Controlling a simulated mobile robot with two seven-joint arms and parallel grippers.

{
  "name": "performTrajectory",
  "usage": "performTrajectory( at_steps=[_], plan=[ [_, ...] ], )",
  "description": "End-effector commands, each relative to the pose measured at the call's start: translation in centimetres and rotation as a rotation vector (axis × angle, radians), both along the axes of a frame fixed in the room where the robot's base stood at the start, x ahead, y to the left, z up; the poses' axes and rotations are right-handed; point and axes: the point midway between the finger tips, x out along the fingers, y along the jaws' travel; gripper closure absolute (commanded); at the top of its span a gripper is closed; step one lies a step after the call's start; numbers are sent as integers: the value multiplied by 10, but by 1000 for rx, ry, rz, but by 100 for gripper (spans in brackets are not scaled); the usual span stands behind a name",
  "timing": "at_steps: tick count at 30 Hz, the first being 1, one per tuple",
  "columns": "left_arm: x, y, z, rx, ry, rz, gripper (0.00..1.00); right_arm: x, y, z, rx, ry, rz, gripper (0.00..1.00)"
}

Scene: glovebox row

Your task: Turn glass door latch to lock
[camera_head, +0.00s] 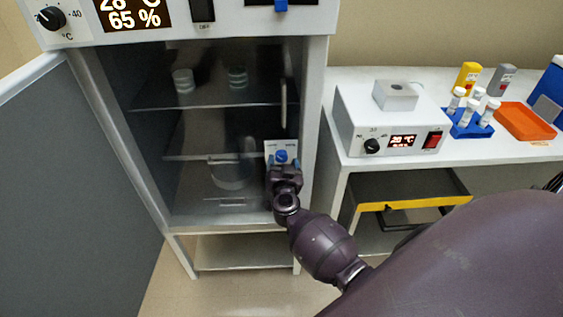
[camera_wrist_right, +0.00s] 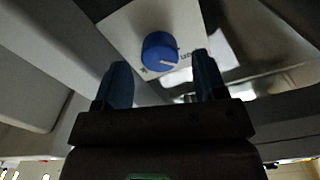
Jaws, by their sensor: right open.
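The latch is a round blue knob (camera_head: 281,156) with a white pointer line, on a white plate (camera_head: 290,146) at the right edge of the glass door (camera_head: 215,125). In the right wrist view the knob (camera_wrist_right: 160,53) lies ahead of and roughly between my fingertips, apart from them. The pointer line points to the right, toward small lettering on the plate (camera_wrist_right: 120,22). My right gripper (camera_head: 284,170) is open and empty just below the knob; its two blue fingers also show in the right wrist view (camera_wrist_right: 162,82). My left gripper is out of view.
The cabinet has a vertical door handle (camera_head: 283,103) above the latch and a control panel (camera_head: 180,20) on top. A grey panel (camera_head: 75,190) stands at the left. A bench (camera_head: 345,88) at the right holds a heater box (camera_head: 365,150) and a blue tube rack (camera_head: 468,130).

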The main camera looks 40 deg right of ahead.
Motion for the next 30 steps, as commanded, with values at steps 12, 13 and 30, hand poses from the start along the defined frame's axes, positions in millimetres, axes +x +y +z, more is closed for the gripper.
performTrajectory(
  at_steps=[12,13,30],
  plan=[
    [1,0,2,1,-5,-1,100,12,-7,0,0,0,1,35],
    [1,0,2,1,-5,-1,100,12,-7,0,0,0,1,35],
    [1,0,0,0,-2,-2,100,12,-7,0,9,-6,1,85]
  ],
)
